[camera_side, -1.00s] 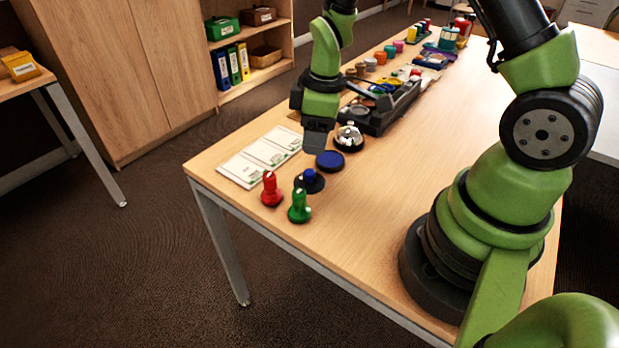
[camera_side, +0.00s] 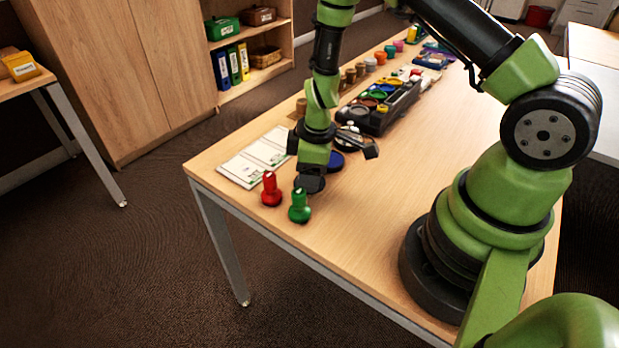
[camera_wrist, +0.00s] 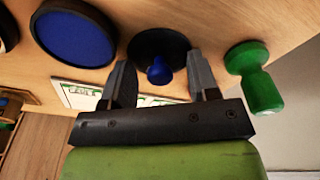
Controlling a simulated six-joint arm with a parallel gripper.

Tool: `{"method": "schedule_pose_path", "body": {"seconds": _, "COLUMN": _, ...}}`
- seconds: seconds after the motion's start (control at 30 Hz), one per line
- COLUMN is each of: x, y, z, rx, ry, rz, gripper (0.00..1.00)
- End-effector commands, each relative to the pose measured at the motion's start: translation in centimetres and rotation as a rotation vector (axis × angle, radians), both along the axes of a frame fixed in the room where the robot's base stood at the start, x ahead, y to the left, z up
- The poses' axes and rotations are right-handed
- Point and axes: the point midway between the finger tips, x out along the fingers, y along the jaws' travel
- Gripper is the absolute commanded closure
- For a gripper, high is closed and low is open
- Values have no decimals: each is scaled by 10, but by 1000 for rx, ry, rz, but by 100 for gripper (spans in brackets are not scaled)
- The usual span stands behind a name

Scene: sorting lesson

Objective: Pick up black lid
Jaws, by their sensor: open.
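The black lid (camera_wrist: 160,45) is a dark round disc with a blue knob (camera_wrist: 158,72) at its middle. It lies on the table near the front left end. In the side view the lid (camera_side: 310,185) shows partly under my gripper (camera_side: 312,172), which hides its knob. In the wrist view my gripper (camera_wrist: 158,58) is open and empty. Its two fingers stand on either side of the knob, with room between. I cannot tell exactly how far the fingertips are above the lid.
A green peg (camera_side: 299,207) stands close beside the lid, and a red peg (camera_side: 271,189) is to its left. A blue disc (camera_wrist: 72,38) with a dark rim lies on the other side. White cards (camera_side: 250,165) and a dark tray (camera_side: 392,112) lie farther back.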

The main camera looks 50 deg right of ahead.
Motion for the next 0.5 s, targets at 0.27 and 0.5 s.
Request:
{"method": "schedule_pose_path", "body": {"seconds": 0.27, "x": 0, "y": 0, "z": -1, "rx": 0, "ry": 0, "rz": 1, "gripper": 45}}
{"method": "schedule_pose_path", "body": {"seconds": 0.5, "x": 0, "y": 0, "z": -1, "rx": -1, "ry": 1, "rz": 1, "gripper": 98}}
